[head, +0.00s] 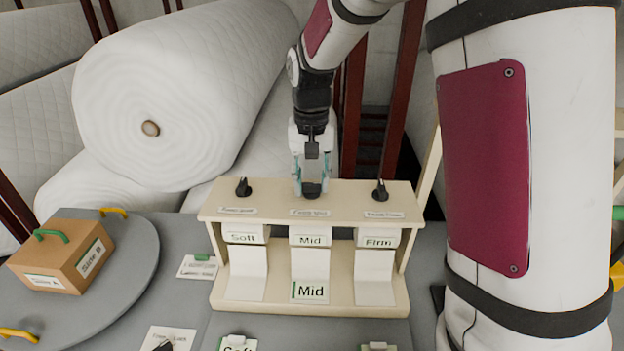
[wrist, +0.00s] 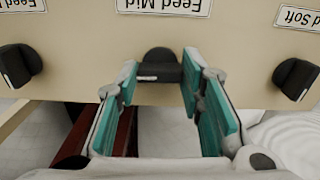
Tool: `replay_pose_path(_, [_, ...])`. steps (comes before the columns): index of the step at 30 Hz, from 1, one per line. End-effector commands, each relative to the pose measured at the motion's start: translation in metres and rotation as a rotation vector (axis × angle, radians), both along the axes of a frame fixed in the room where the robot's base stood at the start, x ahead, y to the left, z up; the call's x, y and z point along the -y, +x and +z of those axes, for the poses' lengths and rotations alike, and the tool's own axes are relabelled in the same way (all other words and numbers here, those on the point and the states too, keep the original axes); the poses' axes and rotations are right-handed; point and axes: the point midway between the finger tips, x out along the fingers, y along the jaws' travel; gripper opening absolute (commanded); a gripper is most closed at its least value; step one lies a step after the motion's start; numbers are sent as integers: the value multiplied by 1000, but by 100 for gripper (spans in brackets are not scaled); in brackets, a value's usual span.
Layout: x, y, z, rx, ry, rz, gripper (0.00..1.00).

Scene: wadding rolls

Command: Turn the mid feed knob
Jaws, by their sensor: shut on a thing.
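The mid feed knob (wrist: 160,69) is black and sits on the cream top board of the stand, by the label "Feed Mid" (wrist: 165,5) in the wrist view. My gripper (wrist: 158,80) is shut on this knob, its two teal-padded fingers on either side of it. In the head view my gripper (head: 311,183) comes down from above onto the middle of the stand (head: 345,194) and partly hides the knob. Below, a white strip (head: 310,263) hangs from the Mid roll (head: 310,237), with a green-edged "Mid" card (head: 310,291) at its lower end.
The soft knob (head: 243,187) and firm knob (head: 380,190) stand on either side of my gripper. A turntable (head: 130,275) with a brown box (head: 62,257) is at the left. Large white wadding rolls (head: 185,90) lie behind. Several cards lie on the grey table.

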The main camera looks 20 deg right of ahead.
Motion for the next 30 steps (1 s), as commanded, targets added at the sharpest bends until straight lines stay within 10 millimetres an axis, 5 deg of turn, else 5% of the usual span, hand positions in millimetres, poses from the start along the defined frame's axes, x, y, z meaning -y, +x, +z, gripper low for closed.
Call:
replay_pose_path(20, [0, 1, 1, 2, 0, -68, 7])
replay_pose_path(21, [0, 1, 1, 2, 0, -68, 37])
replay_pose_path(23, [0, 1, 1, 2, 0, -68, 51])
replay_pose_path(30, [0, 0, 0, 1, 1, -66, 55])
